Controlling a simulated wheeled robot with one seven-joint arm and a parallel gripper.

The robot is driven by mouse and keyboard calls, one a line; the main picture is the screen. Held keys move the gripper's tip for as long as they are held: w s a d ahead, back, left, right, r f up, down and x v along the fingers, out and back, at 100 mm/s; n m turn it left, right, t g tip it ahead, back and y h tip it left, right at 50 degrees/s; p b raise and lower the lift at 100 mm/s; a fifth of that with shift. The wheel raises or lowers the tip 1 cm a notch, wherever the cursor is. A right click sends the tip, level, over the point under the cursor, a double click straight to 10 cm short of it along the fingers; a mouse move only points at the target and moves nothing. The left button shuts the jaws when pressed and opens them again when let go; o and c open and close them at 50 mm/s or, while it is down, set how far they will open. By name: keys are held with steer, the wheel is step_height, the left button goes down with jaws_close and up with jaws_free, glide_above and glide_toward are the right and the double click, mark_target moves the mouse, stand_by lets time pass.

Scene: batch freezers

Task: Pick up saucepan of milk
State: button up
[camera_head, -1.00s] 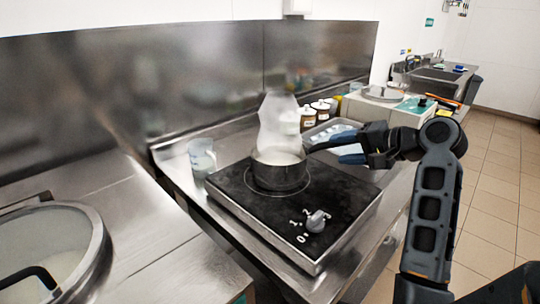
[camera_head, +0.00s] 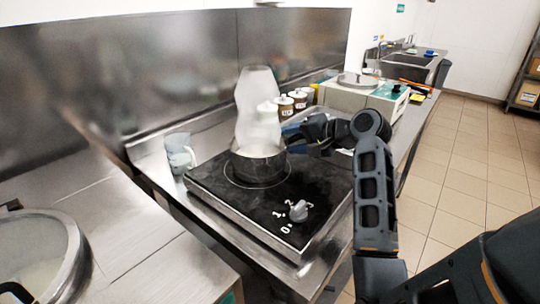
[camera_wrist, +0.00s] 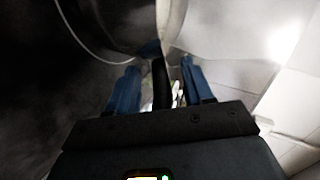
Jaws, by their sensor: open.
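The metal saucepan (camera_head: 259,168) stands upright on the dark cooktop (camera_head: 315,178), with white steam rising from it. Pale milk shows inside its rim. My gripper (camera_head: 291,134) is at the handle side of the pan, to its right and just behind it. In the wrist view, my open gripper (camera_wrist: 160,76) has one blue finger on each side of the black handle (camera_wrist: 160,88). I cannot tell whether either finger touches it. The pan's wall (camera_wrist: 125,22) fills the top of the wrist view. In the head view, the handle is mostly hidden by my gripper.
A clear jug (camera_head: 181,153) stands left of the cooktop. Several small lidded tubs (camera_head: 284,106) are behind the pan. A round lidded vat (camera_head: 40,255) is at the lower left. The cooktop's knob (camera_head: 299,211) is at its front. A steel wall panel (camera_head: 150,70) backs the counter.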

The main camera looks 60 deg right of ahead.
steer(key=shift+s+f, duration=0.1)
steer(key=shift+f, duration=0.05)
jaws_close()
stand_by(0.4)
